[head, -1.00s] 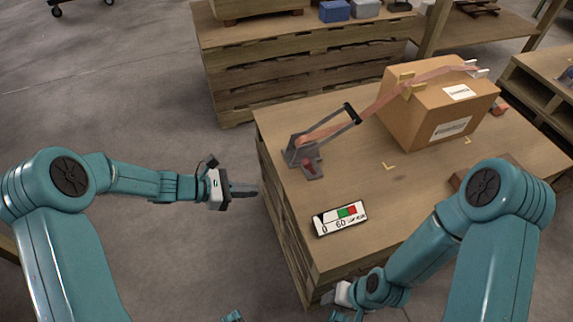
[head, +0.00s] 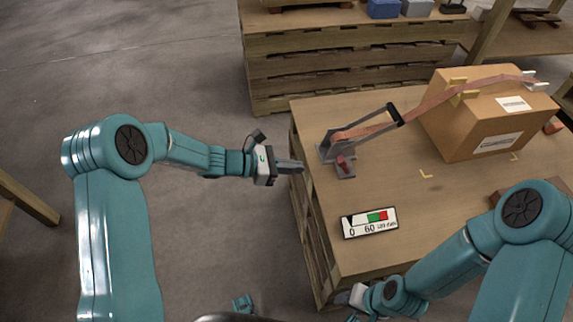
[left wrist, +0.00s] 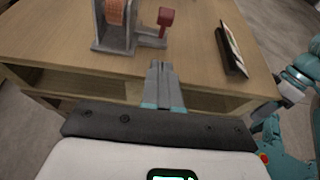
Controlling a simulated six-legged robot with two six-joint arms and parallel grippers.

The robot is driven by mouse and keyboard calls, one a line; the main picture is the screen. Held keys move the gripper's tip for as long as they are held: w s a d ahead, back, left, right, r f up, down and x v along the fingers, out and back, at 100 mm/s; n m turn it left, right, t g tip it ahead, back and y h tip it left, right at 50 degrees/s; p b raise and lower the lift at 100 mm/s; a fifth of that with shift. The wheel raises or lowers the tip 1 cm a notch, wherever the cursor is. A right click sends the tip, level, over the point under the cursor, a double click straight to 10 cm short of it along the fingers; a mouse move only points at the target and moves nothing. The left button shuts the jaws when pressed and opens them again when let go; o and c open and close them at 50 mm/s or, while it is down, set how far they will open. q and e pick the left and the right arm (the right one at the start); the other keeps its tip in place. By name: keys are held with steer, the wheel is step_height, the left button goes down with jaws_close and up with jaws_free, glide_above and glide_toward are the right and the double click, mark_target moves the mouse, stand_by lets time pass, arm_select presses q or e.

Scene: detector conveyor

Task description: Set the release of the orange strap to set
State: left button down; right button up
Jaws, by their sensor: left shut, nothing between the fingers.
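The orange strap (head: 440,97) runs from the ratchet (head: 338,150) at the table's left end over the cardboard box. The ratchet's grey handle (head: 392,116) points up and right. A small red release lever (head: 343,163) sits at the ratchet's front; it also shows in the left wrist view (left wrist: 166,19), beside the ratchet frame (left wrist: 115,25). My left gripper (head: 302,167) is shut and empty, just left of the ratchet near the table edge, apart from it. In the left wrist view its fingers (left wrist: 160,70) point toward the ratchet. My right gripper (head: 350,297) is low by the table's front edge; its fingers are unclear.
The cardboard box (head: 495,140) stands on the wooden table (head: 400,185). A gauge panel (head: 370,223) with white, green and red bands lies in front of the ratchet. Another pallet stack (head: 340,75) with small boxes stands behind. Bare floor lies to the left.

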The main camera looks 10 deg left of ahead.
mark_target(344, 165)
arm_select(q)
steer(key=w+d, duration=0.1)
steer(key=d, duration=0.1)
steer(key=w+d, duration=0.1)
steer(key=d, duration=0.1)
steer(key=w+d+b, duration=0.1)
steer(key=d, duration=0.2)
steer(key=shift+f, duration=0.35)
steer(key=shift+w+d+r, duration=0.15)
steer(key=shift+d+r, duration=0.15)
steer(key=shift+d, duration=0.1)
